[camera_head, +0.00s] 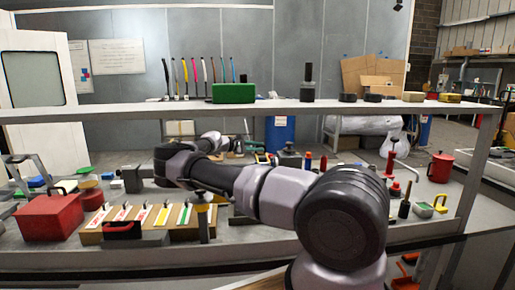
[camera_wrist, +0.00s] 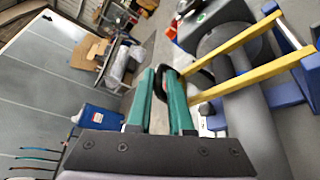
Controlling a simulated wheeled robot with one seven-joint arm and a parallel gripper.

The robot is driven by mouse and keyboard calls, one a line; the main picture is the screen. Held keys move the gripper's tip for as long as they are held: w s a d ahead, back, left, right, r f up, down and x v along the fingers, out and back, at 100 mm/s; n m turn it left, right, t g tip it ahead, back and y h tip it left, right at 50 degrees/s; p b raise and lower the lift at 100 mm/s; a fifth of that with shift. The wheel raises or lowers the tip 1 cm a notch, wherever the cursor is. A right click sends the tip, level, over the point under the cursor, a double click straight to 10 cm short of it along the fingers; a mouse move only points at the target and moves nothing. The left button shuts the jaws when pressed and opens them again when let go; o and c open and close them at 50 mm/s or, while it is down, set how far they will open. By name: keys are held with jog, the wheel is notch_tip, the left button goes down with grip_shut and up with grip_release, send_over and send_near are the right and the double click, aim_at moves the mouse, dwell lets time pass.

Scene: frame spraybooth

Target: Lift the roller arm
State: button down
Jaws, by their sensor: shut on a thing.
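In the wrist view, my gripper (camera_wrist: 163,92) has two green fingers closed around a dark curved piece. This dark piece lies at the near ends of two yellow bars (camera_wrist: 235,82), which run right to blue parts (camera_wrist: 288,38). I take this yellow-barred piece to be the roller arm, though its full shape is cut off. The fingers hide part of the gripped piece. In the head view, my arm reaches left over the bench and bends back behind the shelf edge; the fingertips are too small and covered to make out there.
A long shelf (camera_head: 400,108) crosses above the bench, carrying a green box (camera_head: 233,93). A red box (camera_head: 50,218) stands at the left, near a wooden board (camera_head: 92,238) with coloured strips. A red can (camera_head: 440,167) stands at the right. A blue container (camera_wrist: 98,117) shows in the wrist view.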

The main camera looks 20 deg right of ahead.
jog(key=shift+w+r, duration=0.1)
jog(key=shift+r, duration=0.15)
jog(key=s+a+r+m+t+h, duration=0.1)
jog(key=s+a+r+m+h, duration=0.1)
jog(key=s+r+m, duration=0.5)
jog(key=shift+s+a+r+m+h, duration=0.3)
jog(key=shift+s+r+m+h, duration=0.1)
jog(key=shift+s+h, duration=0.55)
jog(key=shift+s, duration=0.2)
jog(key=shift+f, duration=0.1)
jog(key=c, duration=0.9)
grip_release()
